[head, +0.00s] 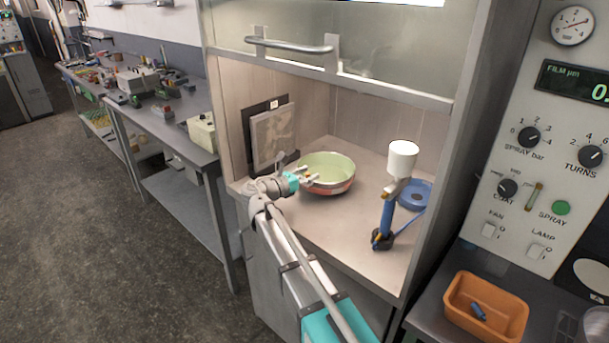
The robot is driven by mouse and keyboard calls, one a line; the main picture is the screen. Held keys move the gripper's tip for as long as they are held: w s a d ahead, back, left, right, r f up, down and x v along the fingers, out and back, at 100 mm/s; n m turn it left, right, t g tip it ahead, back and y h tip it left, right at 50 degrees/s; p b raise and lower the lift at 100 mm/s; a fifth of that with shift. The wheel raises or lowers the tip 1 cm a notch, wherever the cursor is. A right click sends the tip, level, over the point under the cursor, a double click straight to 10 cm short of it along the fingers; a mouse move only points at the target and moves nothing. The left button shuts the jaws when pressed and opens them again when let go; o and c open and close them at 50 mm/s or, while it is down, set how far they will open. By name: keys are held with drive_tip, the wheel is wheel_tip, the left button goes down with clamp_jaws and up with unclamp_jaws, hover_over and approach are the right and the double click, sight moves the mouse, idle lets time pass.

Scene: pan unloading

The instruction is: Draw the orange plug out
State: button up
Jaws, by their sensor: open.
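My gripper (310,177) reaches into the hood from the front left. Its pale fingers are apart at the near left rim of a round pan (341,184), green inside with a reddish outer wall. I cannot tell whether the fingers touch the pan. A small orange spot shows between or on the fingers, too small to make out. Another small orange spot (376,234) shows at the dark foot of a blue stand (387,216) with a white cup (402,158) on top. I cannot tell whether either is the orange plug.
A blue round dish (415,196) stands behind the blue stand. A framed panel (273,138) leans at the hood's left wall. The raised glass sash with its handle (290,46) hangs above. An orange tray (457,301) sits outside, right. The hood floor's front middle is clear.

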sight(308, 173)
clamp_jaws()
idle(0.4)
drive_tip(key=shift+r+p, duration=0.9)
drive_tip(key=shift+r, duration=0.05)
idle(1.2)
drive_tip(key=shift+r+p, duration=1)
